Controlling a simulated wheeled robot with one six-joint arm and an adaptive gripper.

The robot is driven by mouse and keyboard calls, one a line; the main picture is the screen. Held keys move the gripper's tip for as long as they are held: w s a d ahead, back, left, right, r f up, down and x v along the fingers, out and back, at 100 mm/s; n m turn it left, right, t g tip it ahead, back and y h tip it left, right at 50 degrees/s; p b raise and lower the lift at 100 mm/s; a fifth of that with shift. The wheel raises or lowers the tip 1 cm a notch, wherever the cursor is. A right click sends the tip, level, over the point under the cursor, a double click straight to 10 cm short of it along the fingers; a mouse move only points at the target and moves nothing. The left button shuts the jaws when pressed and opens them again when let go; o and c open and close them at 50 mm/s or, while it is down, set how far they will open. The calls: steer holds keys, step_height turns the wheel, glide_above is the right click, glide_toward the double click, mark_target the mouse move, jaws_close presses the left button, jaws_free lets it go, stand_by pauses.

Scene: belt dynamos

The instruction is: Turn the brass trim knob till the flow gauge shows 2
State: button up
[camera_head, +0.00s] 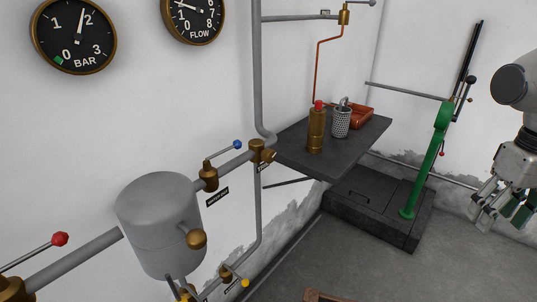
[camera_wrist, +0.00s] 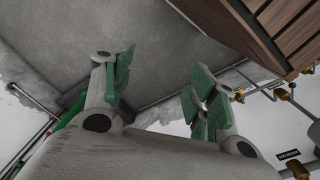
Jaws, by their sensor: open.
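The flow gauge (camera_head: 193,22) is at the top of the head view, its upper part cut off. Its needle points up and left, just above the 1; the exact reading cannot be told. Another round brass knob (camera_head: 196,239) sticks out from the grey tank. I cannot tell which is the trim knob. My gripper (camera_head: 503,207) is open and empty at the far right, well away from both. Its green-padded fingers show in the wrist view (camera_wrist: 160,92).
The bar gauge (camera_head: 74,36) hangs left. Blue (camera_head: 238,145), red (camera_head: 60,239) and yellow (camera_head: 245,283) handled levers stick out. A dark shelf (camera_head: 350,150) holds a brass bottle and a perforated cup. A green lever stand (camera_head: 425,175) stands between shelf and gripper. Some floor is clear.

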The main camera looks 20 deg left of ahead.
steer(key=w+a+f+n, duration=0.2)
steer(key=w+a+f, duration=0.3)
steer(key=a+f, duration=0.15)
steer(key=n+t+y, duration=0.7)
steer(key=y, duration=1)
glide_toward(272, 158)
steer(key=x, duration=0.9)
steer(key=shift+a, duration=0.3)
steer(key=shift+w+a, duration=0.35)
steer(key=shift+a, duration=0.2)
